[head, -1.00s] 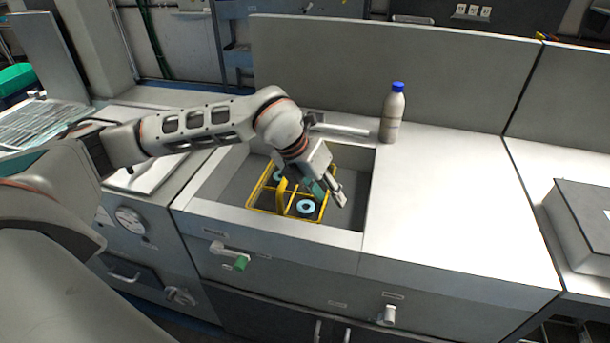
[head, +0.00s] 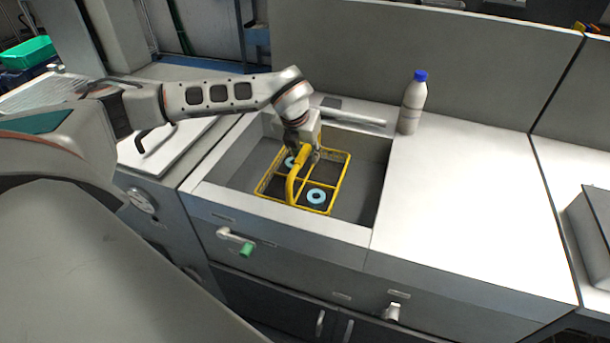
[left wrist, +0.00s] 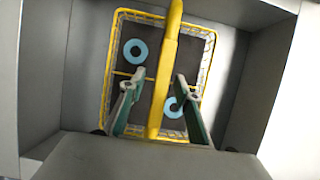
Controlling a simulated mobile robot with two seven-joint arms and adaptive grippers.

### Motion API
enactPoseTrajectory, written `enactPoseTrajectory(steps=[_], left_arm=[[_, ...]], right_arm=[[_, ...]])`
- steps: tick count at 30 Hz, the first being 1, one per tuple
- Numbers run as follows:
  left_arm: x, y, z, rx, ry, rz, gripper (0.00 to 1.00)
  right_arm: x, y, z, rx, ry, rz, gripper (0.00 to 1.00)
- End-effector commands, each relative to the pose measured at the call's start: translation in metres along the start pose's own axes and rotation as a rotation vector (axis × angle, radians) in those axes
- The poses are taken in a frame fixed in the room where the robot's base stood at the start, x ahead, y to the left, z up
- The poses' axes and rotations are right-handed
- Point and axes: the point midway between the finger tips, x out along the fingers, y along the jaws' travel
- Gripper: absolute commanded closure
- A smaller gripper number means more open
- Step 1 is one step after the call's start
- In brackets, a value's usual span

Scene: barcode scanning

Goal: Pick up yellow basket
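The yellow basket (head: 343,184) sits inside the recessed sink in the counter, its arched handle (head: 293,184) standing up over its middle. Blue rings (head: 316,195) lie in its compartments. My left gripper (head: 304,155) is above the basket, pointing down at the handle. In the left wrist view the yellow basket (left wrist: 208,60) fills the middle. The open fingers of my left gripper (left wrist: 153,88) stand on either side of the handle, with a gap on both sides. My right gripper is not in view.
A faucet (head: 350,116) runs along the back edge. A white bottle with a blue cap (head: 412,105) stands behind right. The counter (head: 460,190) to the right is clear.

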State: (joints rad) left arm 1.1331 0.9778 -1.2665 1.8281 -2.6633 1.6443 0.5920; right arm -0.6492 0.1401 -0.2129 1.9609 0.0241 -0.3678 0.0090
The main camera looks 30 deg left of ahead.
Motion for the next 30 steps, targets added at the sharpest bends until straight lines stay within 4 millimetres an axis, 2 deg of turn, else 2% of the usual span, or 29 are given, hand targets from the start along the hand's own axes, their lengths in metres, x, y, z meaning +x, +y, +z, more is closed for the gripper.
enactPoseTrajectory(steps=[11, 30], left_arm=[[0.0042, -0.0005, -0.0003, 0.001, 0.0, -0.001, 0.67], [0.0085, -0.0007, -0.0021, 0.001, 0.0, -0.002, 0.67]], right_arm=[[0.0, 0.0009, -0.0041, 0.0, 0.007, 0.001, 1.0], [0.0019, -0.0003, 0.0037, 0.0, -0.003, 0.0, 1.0]])
